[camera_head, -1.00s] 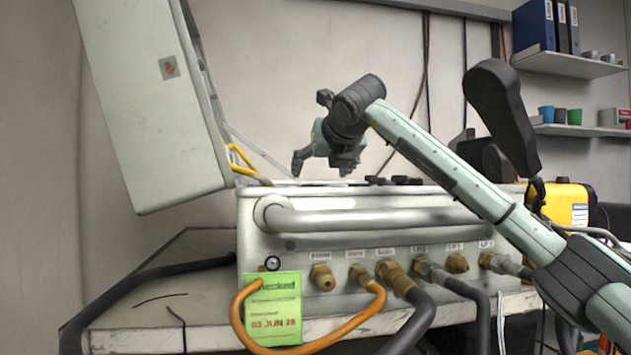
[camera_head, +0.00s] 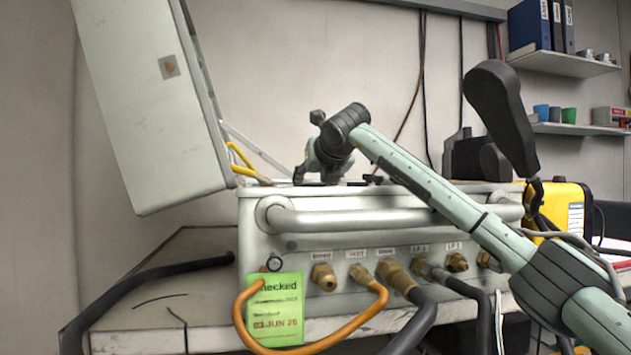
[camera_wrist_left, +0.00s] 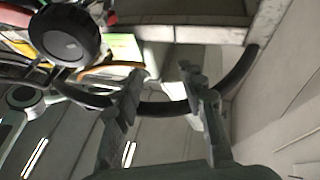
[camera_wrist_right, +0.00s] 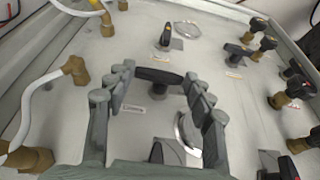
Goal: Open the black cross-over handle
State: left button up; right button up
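The air panel box (camera_head: 400,195) stands on the bench, its top face turned mostly away in the head view. In the right wrist view, a black bar handle (camera_wrist_right: 158,76) on the panel top lies crosswise between the fingertips of my right gripper (camera_wrist_right: 160,84). That gripper is open, its fingers at the two ends of the bar; contact cannot be told. My right gripper (camera_head: 318,170) shows low over the panel top in the head view. The labels are too small to read, so I cannot tell which handle is the cross-over one. My left gripper (camera_wrist_left: 161,78) is open and empty.
More black handles stand near, one farther up (camera_wrist_right: 166,36) and one to the right (camera_wrist_right: 238,51). Brass fittings with a white hose (camera_wrist_right: 38,95) line the left. A raised lid (camera_head: 150,100) stands left. Hoses, including an orange one (camera_head: 340,328), hang in front.

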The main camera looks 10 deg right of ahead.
jog(key=c, duration=0.4)
